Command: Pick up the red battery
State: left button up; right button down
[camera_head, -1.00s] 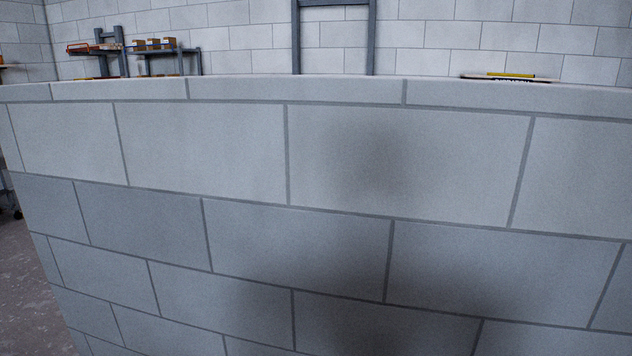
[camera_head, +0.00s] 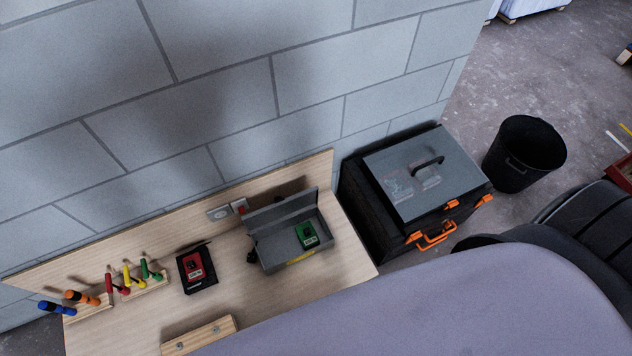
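The red battery (camera_head: 195,266) sits on a black base (camera_head: 198,281), which looks like a charger, on the wooden workbench (camera_head: 257,310) in the head view. It lies left of an open grey metal box (camera_head: 279,262). A similar green battery (camera_head: 307,235) is inside that box. Neither of my grippers is in view.
A rack of colourful-handled tools (camera_head: 128,281) stands left on the bench, and a wooden batten (camera_head: 199,334) lies at its front. A wall socket (camera_head: 218,213) is behind. Right of the bench are a black toolbox (camera_head: 425,170) with orange latches and a black bin (camera_head: 524,152).

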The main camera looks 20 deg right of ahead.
aim_at(195, 269)
jog(key=z, duration=0.45)
jog(key=u, duration=1.3)
